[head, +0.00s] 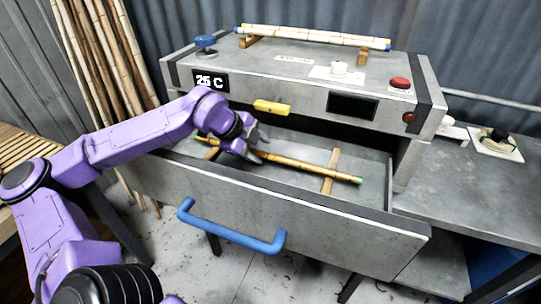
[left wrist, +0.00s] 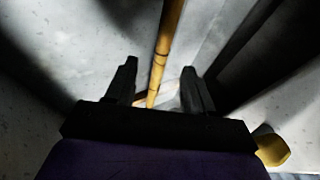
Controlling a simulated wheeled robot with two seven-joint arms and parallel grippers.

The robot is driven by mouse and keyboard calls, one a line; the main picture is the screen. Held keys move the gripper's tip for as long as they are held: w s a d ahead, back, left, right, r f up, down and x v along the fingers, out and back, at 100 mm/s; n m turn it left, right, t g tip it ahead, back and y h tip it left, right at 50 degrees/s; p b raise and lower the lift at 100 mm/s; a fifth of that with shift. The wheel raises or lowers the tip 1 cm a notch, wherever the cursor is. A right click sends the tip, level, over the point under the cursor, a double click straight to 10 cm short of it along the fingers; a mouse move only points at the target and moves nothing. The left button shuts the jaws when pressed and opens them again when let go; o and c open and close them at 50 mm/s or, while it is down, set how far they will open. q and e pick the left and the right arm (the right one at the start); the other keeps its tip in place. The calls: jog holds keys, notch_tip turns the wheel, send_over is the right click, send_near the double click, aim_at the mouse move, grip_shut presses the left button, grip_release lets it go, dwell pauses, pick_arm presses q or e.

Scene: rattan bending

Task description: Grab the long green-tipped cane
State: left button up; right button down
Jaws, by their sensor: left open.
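The long green-tipped cane (head: 310,168) lies in the open drawer (head: 300,218), across wooden supports (head: 331,172). Green shows at both of its ends. My left gripper (head: 252,150) is over the drawer at the cane's left part and hides a piece of it. In the left wrist view the left gripper (left wrist: 160,80) is open, and the cane (left wrist: 166,45) runs between its two fingers in the picture. I cannot tell whether the fingers touch it. My right gripper is not in view.
The grey machine (head: 290,72) stands above the drawer, with a yellow handle (head: 272,107) close behind my gripper. The drawer has a blue handle (head: 230,228). Blue-tipped canes (head: 315,37) rest on top of the machine. Tall canes (head: 103,55) lean at the left.

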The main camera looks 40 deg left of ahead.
aim_at(268, 156)
pick_arm(q)
jog(key=x, duration=0.4)
jog(key=shift+w+a+p, duration=0.15)
jog(key=shift+a+p, duration=0.05)
jog(key=shift+p, duration=0.1)
grip_shut()
